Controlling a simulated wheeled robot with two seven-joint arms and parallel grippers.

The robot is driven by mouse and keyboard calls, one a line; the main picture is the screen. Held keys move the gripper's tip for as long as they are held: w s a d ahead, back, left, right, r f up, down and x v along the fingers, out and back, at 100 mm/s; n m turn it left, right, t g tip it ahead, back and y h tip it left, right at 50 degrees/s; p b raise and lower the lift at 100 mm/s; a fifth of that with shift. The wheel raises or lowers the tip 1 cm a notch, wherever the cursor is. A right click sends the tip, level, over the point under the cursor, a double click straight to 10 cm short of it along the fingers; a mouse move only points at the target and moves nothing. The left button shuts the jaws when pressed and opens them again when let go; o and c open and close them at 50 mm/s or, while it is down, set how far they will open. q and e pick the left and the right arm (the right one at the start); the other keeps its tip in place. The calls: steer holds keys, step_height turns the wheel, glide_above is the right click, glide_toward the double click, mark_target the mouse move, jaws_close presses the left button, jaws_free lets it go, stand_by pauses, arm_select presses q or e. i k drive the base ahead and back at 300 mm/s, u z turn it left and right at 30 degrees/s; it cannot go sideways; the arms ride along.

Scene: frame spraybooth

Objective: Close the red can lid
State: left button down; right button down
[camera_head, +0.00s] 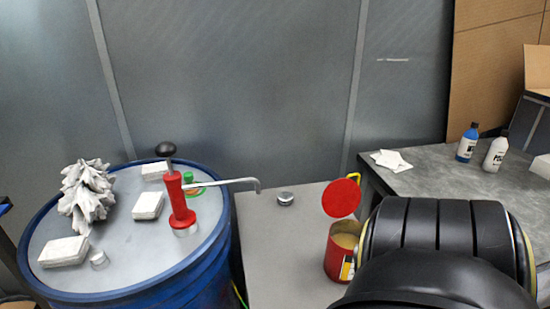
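The red can (338,258) stands on a light grey surface right of centre. Its top is open and pale cream-coloured contents show inside. The round red lid (342,198) stands raised above the can's back rim, its flat face toward me. A small yellow part shows behind the lid's upper right edge. The can's right side is close to a black grooved shape, and I cannot tell whether they touch. Neither of my grippers is in view.
A black, grooved, tyre-like shape (440,225) fills the lower right. A small metal cap (286,199) lies left of the can. A blue drum (190,285) with a red hand pump (178,200) stands left. Bottles (467,143) stand on the right bench (425,178).

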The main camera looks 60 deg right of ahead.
mark_target(341, 198)
steer(key=u, duration=0.15)
steer(key=k, duration=1.25)
steer(key=z, duration=1.7)
steer(key=i, duration=0.55)
steer(key=z, duration=0.05)
